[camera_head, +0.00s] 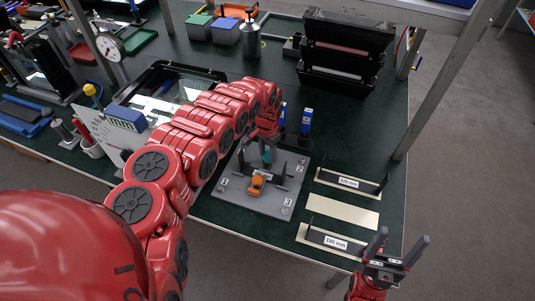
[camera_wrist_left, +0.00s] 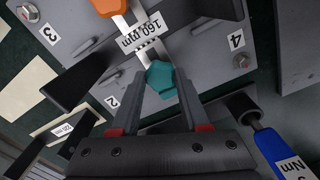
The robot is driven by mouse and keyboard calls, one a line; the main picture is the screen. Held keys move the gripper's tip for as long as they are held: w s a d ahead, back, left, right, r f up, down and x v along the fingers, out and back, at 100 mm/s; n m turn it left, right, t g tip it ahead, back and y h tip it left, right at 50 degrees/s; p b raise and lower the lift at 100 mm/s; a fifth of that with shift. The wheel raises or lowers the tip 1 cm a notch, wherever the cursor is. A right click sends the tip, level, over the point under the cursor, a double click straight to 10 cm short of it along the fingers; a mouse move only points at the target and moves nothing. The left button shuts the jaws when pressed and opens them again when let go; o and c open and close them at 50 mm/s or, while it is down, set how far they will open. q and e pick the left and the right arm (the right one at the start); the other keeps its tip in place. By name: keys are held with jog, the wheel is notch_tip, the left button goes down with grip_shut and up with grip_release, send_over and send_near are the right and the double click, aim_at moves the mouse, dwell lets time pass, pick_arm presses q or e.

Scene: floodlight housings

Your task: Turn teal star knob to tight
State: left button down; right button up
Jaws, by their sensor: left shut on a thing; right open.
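The teal star knob (camera_wrist_left: 161,80) sits between the fingertips of my left gripper (camera_wrist_left: 160,88) in the left wrist view, and the fingers are shut on it. In the head view the teal knob (camera_head: 266,156) shows just below the left wrist, on the grey fixture plate (camera_head: 233,193). An orange part (camera_head: 257,184) sits nearer the front on the same fixture; it also shows at the top edge of the left wrist view (camera_wrist_left: 110,6). A "160 mm" label lies between the two. My right gripper (camera_head: 395,255) is open and empty beside the table's front right edge.
Blue-handled torque tools (camera_head: 306,122) stand behind the plate; one (camera_wrist_left: 283,150) is close to my left gripper. Labelled strips with dark posts (camera_head: 350,181) lie to the right. A black tray (camera_head: 165,85), a black rack (camera_head: 342,55) and a metal frame post (camera_head: 440,80) surround the area.

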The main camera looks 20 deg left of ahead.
pick_arm(q)
jog(key=shift+m, duration=0.9)
jog(key=shift+c, duration=2)
grip_release()
jog(key=shift+r, duration=0.1)
notch_tip(320, 180, up, 9)
jog(key=b, duration=0.1)
notch_tip(320, 180, up, 6)
jog(key=p, duration=0.1)
send_over(267, 156)
jog(key=shift+r, duration=1.1)
